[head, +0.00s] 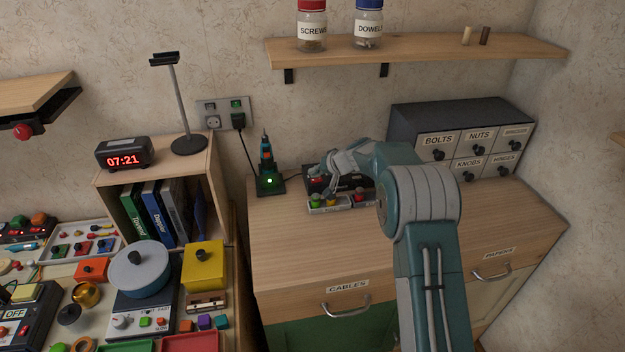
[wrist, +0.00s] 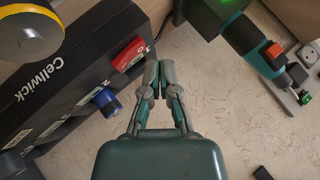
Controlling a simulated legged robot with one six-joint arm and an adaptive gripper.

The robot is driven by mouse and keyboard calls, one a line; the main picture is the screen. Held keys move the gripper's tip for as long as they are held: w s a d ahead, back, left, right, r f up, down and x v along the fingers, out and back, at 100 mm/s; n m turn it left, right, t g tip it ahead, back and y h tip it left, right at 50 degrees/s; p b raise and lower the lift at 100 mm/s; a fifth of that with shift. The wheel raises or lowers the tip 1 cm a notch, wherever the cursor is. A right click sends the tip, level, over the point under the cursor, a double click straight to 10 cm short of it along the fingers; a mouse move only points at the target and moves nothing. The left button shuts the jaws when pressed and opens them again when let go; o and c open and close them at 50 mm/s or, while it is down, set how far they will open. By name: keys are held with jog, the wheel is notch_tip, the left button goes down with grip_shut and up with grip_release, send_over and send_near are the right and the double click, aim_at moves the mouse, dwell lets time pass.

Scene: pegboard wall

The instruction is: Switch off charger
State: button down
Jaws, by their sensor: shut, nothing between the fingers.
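A dark green charger stand (head: 270,184) with a lit green light holds an upright teal and black tool (head: 266,152) on the cabinet top. A black cord runs from beside it to a plug (head: 238,121) in the wall socket plate (head: 223,112). The charger's green glow (wrist: 226,8) and the tool (wrist: 248,45) show in the wrist view. My gripper (head: 318,171) is shut and empty, right of the charger and apart from it. In the wrist view its fingertips (wrist: 160,66) are beside the red switch (wrist: 129,54) of the black Cellwick box (wrist: 60,80); I cannot tell whether they touch.
A blue knob (wrist: 105,101) is also on the Cellwick box. A small panel with coloured knobs (head: 329,205) lies below my gripper. A drawer unit (head: 460,135) stands at the right, under a shelf (head: 430,47) with jars. The cabinet top (head: 285,230) in front is clear.

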aim_at(317, 179)
jog(key=shift+r, duration=0.2)
jog(key=shift+d+r, duration=0.2)
jog(key=shift+r, duration=1.05)
jog(key=shift+d+r, duration=0.15)
jog(key=shift+r, duration=1.05)
